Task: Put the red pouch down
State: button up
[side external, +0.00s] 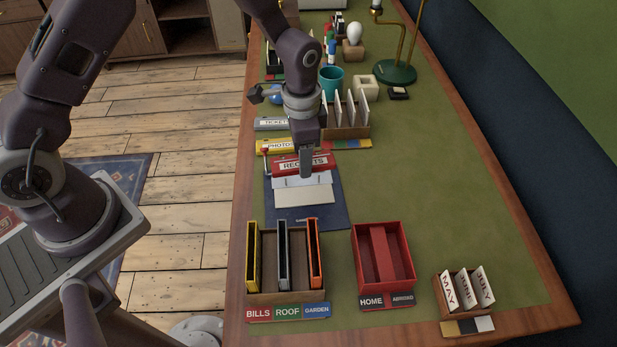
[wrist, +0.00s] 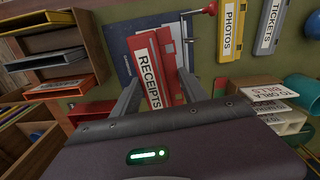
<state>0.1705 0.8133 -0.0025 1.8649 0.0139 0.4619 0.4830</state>
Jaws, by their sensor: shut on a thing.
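The red pouch (side external: 285,168) has a white label reading RECEIPTS. It is over the dark blue mat (side external: 330,212) on the green desk, and it also shows in the wrist view (wrist: 141,45). My gripper (side external: 306,172) points down at the pouch, with one finger on each side of it in the wrist view (wrist: 158,100), and is shut on it. A pale envelope-like piece (side external: 305,196) shows just in front of the pouch. I cannot tell whether the pouch touches what is beneath it.
Yellow PHOTOS (side external: 274,146) and grey TICKETS (side external: 270,124) pouches lie behind. A card rack (side external: 345,131) stands behind right. In front are a BILLS/ROOF/GARDEN rack (side external: 270,299), a red HOME/ABROAD box (side external: 408,262) and a month-card holder (side external: 453,327).

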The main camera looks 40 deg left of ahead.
jog(key=shift+w+n, duration=0.45)
jog(key=shift+n, duration=0.55)
jog(key=w+f+n, duration=0.1)
jog(key=w+n, duration=0.3)
jog(key=n, duration=2.8)
send_over(371, 188)
jog(key=shift+n, duration=0.3)
notch_tip(371, 188, down, 10)
jog(key=shift+r, duration=0.15)
